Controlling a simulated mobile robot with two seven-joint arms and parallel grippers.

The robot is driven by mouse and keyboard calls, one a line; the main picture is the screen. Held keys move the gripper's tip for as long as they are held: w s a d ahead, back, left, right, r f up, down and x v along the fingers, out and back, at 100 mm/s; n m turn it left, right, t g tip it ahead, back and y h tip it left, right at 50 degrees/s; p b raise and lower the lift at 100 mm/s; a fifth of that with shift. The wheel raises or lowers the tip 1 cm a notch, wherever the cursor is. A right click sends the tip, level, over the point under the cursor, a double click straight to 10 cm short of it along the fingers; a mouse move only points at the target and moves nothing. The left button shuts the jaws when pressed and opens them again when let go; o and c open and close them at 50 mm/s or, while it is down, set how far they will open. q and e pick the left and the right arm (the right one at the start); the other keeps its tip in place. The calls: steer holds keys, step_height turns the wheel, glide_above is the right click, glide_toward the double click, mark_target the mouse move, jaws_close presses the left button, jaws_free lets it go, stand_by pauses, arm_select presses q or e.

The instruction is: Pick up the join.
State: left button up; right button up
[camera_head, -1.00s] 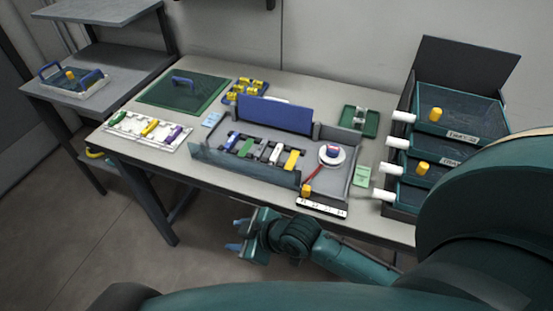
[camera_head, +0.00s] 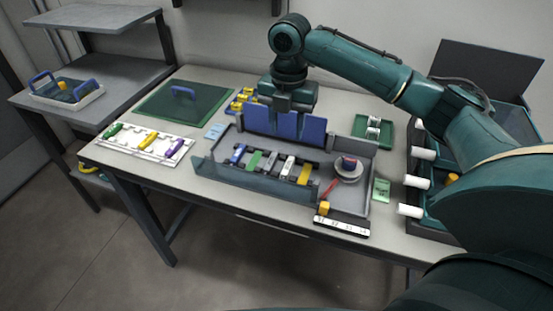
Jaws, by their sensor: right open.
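I cannot tell which piece is the join. A row of small clips lies in the grey open-topped tray (camera_head: 215,172): a blue clip (camera_head: 238,154), a green clip (camera_head: 254,160), a grey one (camera_head: 270,163), a white one (camera_head: 287,167) and a yellow one (camera_head: 304,174). My right gripper (camera_head: 300,128) is open and points down at the tray's back, by the upright blue panel (camera_head: 257,118). Its blue fingertips blend with the panel, so contact is unclear. The clips look apart from the fingers. My left gripper is not in view.
A white rack (camera_head: 125,145) with coloured clips and a green mat (camera_head: 185,105) lie left. A green dish (camera_head: 372,130) stands behind right.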

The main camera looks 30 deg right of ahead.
glide_above(287, 168)
steer(key=f, duration=0.7)
steer(key=shift+s+a+b, duration=0.1)
steer(key=shift+s+b, duration=0.1)
steer(key=shift+b, duration=0.1)
steer(key=shift+w+f, duration=0.2)
steer(key=shift+f, duration=2.5)
steer(key=shift+c, duration=0.3)
jaws_close()
